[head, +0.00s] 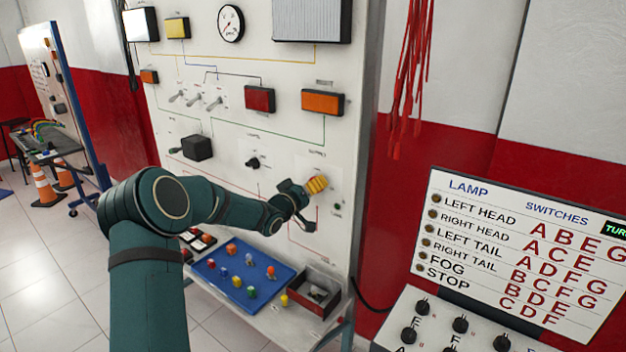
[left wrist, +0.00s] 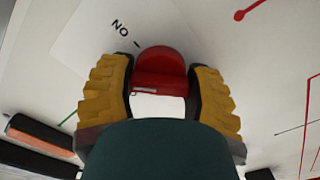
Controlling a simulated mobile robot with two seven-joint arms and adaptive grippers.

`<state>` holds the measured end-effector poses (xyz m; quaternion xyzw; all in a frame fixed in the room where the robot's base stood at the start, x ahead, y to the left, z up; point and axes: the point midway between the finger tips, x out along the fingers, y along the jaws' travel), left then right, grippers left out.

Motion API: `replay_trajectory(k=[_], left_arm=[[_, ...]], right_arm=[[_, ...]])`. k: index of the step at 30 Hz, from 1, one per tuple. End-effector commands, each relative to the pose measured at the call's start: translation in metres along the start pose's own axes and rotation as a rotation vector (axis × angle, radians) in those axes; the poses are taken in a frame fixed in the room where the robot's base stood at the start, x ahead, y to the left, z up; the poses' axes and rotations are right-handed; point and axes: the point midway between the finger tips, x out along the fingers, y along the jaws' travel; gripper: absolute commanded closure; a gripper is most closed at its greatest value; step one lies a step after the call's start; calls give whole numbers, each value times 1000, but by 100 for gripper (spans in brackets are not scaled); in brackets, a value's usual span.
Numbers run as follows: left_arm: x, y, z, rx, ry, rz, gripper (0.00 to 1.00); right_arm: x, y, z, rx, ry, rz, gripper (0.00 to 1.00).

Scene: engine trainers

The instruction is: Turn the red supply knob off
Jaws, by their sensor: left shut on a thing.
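The red supply knob (left wrist: 160,68) sits on a white plate on the panel, in the left wrist view. The letters "NO" and a short tick mark show on the plate beside it. My left gripper (left wrist: 160,85) has its yellow ribbed fingers on both sides of the knob and is shut on it. In the head view my left gripper (head: 316,186) is against the lower right of the white panel (head: 290,140), and it hides the knob there. My right gripper is in neither view.
Below the panel a shelf holds a blue tray (head: 224,286) with several coloured pieces and an open box (head: 311,290). A lamp and switch board (head: 520,250) stands at the right. Red cords (head: 408,90) hang beside the panel.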

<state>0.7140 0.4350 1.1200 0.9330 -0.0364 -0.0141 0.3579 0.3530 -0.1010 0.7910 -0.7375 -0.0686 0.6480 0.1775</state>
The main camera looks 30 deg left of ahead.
Motion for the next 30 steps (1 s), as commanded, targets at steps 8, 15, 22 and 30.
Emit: replay_trajectory(k=[8,15,22,30], left_arm=[[0,0,-1,-263,-1,-2,83],[-1,0,-1,-486,-1,-2,83],[-1,0,0,-664,-1,-2,83],[0,-1,1,-799,-1,-2,83]], right_arm=[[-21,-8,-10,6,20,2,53],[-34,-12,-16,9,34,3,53],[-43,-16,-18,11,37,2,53],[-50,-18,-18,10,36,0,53]])
